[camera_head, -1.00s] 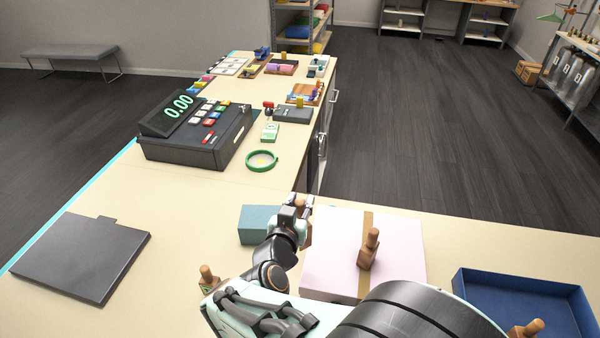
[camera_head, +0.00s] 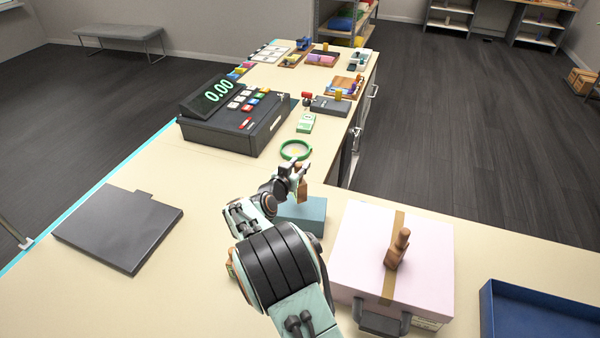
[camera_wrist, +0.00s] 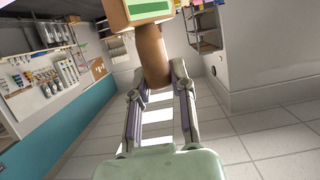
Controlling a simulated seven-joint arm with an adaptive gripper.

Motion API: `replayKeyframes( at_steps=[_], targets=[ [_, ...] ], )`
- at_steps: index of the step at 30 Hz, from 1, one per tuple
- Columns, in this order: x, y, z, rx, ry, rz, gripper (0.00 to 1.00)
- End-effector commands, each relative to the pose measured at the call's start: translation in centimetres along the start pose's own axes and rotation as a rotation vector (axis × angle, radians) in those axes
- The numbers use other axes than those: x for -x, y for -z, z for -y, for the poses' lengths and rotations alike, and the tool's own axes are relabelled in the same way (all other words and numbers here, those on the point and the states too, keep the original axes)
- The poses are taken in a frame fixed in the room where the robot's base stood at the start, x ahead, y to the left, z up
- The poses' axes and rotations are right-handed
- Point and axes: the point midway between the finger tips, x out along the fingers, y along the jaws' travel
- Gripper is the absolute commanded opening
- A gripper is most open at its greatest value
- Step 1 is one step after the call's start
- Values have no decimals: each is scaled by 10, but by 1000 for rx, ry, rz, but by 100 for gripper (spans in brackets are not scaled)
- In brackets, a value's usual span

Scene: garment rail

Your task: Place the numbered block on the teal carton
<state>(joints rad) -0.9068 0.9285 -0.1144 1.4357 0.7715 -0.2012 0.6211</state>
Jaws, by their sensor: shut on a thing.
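The numbered block is a wooden stamp-shaped piece with a peg handle; its body (camera_head: 302,190) hangs below my gripper (camera_head: 299,171) in the head view. In the wrist view my gripper (camera_wrist: 155,82) is shut on the wooden handle (camera_wrist: 151,55), and the block's body with a green label (camera_wrist: 148,10) is cut by the top edge. No number is readable. The teal carton (camera_head: 303,217) stands on the table. The block appears over the carton's far part; whether they touch is unclear. My arm hides the carton's left end.
A pale pink case (camera_head: 350,270) stands right of the carton, with another wooden piece (camera_head: 397,250) on it. A blue tray (camera_head: 540,318) lies farther right. A green ring (camera_head: 295,150) and a cash register (camera_head: 225,130) lie beyond. A dark flat panel (camera_head: 115,228) lies left.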

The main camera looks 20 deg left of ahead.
Motion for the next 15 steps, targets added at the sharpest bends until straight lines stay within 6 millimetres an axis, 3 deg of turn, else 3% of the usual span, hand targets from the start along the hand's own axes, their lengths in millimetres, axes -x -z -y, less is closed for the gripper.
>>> replayKeyframes(
  at_steps=[9, 15],
  targets=[
    [-18, -34, 5, 2, 0, 1, 0],
    [-18, -36, 5, -2, 1, -1, 0]
  ],
)
